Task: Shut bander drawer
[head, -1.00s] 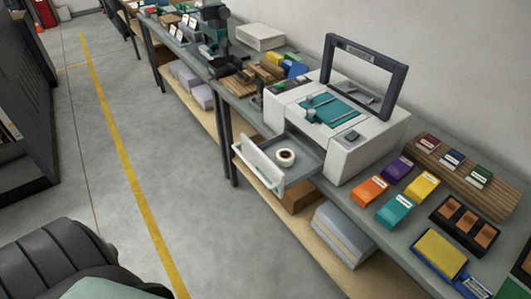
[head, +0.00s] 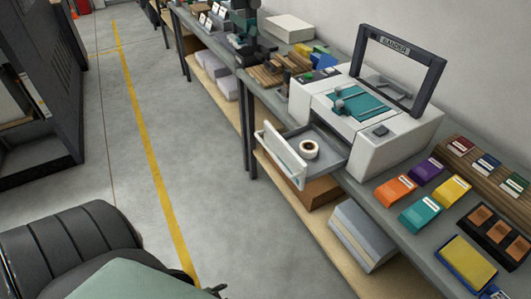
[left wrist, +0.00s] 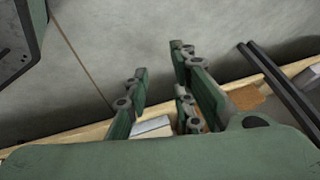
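The bander (head: 385,150) is a white machine with a teal top plate and a dark upright frame marked BANDER, standing on the grey bench. Its drawer (head: 284,156) is pulled out to the left over the bench edge, with a white front and a grey tray. A tape roll (head: 309,149) with a pale rim lies in the tray. My left gripper (left wrist: 160,60) shows in the left wrist view with its green fingers apart and nothing between them. In the head view my left arm is at the bottom left, well short of the drawer. My right gripper is out of view.
Coloured boxes (head: 421,212) and a dark tray of brown blocks (head: 493,232) stand on the bench right of the bander. A lower wooden shelf (head: 325,228) holds a brown box and grey stacks. The floor left of the bench is clear, with a yellow line (head: 150,160).

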